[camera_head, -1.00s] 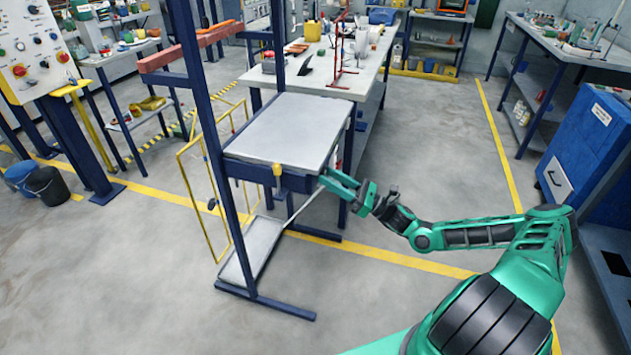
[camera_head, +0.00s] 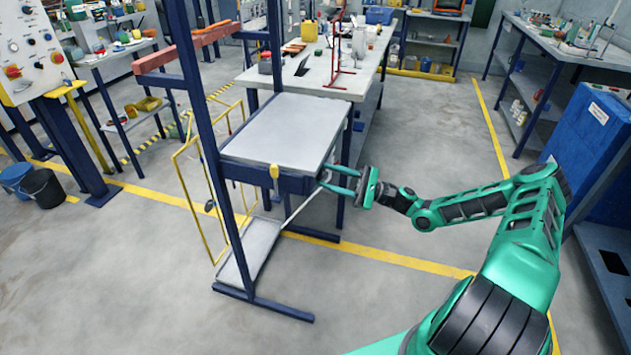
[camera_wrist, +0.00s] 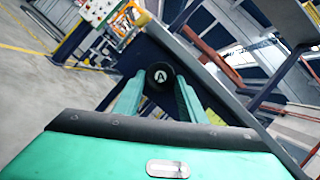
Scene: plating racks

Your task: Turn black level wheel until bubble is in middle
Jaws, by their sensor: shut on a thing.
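The black level wheel (camera_wrist: 160,75) shows in the wrist view as a round black knob with a white mark on its face. It sits between the two green fingers of my gripper (camera_wrist: 160,82), which are shut on it. In the head view my gripper (camera_head: 323,176) reaches the right front corner of the grey plate (camera_head: 285,130) on the blue rack (camera_head: 245,172). I cannot make out a level bubble in either view.
A yellow-handled thing (camera_head: 275,172) hangs at the rack's front rail. A lower tray (camera_head: 250,252) sits near the floor. A workbench (camera_head: 340,80) stands behind, and a blue cabinet (camera_head: 595,125) at the right. The floor before the rack is clear.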

